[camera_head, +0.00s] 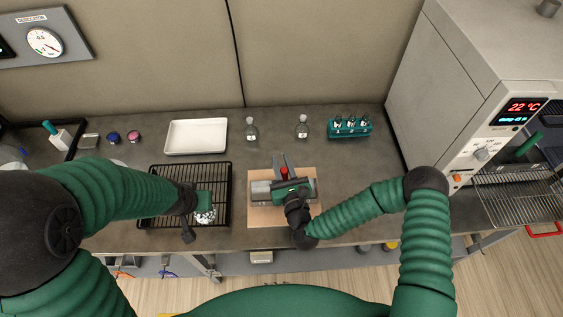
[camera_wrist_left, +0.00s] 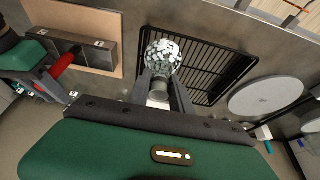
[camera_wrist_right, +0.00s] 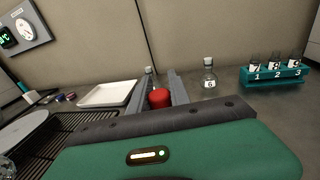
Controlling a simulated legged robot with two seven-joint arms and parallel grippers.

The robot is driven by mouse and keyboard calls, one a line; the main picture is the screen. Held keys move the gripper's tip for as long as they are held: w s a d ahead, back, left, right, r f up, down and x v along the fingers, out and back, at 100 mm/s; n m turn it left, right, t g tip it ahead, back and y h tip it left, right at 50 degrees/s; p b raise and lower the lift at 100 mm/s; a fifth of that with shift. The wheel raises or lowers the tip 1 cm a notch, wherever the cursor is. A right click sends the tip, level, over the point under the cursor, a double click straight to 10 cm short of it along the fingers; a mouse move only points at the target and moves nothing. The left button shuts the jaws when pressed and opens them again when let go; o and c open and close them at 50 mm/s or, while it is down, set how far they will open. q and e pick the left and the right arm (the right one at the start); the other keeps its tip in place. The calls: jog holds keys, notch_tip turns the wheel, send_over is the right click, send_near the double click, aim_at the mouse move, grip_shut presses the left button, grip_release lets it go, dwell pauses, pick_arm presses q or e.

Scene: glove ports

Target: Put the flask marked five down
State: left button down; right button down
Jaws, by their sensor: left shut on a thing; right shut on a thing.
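My left gripper (camera_head: 203,203) is shut on a round, silvery speckled flask (camera_wrist_left: 162,55); it also shows in the head view (camera_head: 205,216) at the black wire rack's (camera_head: 157,228) right front. I cannot read a number on it, nor tell whether it touches the rack. My right gripper (camera_head: 286,180) is shut on the red handle (camera_wrist_right: 159,97) of a grey block (camera_wrist_left: 88,52) on a tan board (camera_head: 256,213). Two clear flasks stand at the back, one left (camera_head: 251,131) and one right (camera_head: 302,128). The right one's label in the right wrist view (camera_wrist_right: 209,82) looks like a six.
A white tray (camera_head: 196,137) lies behind the rack. A teal holder (camera_head: 350,129) with numbered vials stands back right. An oven (camera_head: 480,100) with an open shelf (camera_head: 515,192) is at right. Bare bench shows between the flasks and board.

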pick_arm(q)
jog(key=shift+w+d+f+m, duration=0.1)
jog(key=shift+w+d+m, duration=0.15)
jog(key=shift+w+m, duration=0.05)
jog(key=w+d+r+m+g+h, duration=0.1)
jog(key=w+d+m+g+h, duration=0.1)
jog(key=w+d+m, duration=0.45)
jog(key=w+d+m+g+h, duration=0.2)
jog(key=w+d+m+h, duration=0.15)
jog(key=d+m, duration=0.55)
jog(key=shift+y, duration=0.45)
notch_tip(320, 180, down, 10)
jog(key=shift+w+a+r, duration=0.1)
jog(key=shift+r, duration=0.1)
jog(key=c, duration=1.2)
grip_release()
jog(key=shift+o, duration=0.2)
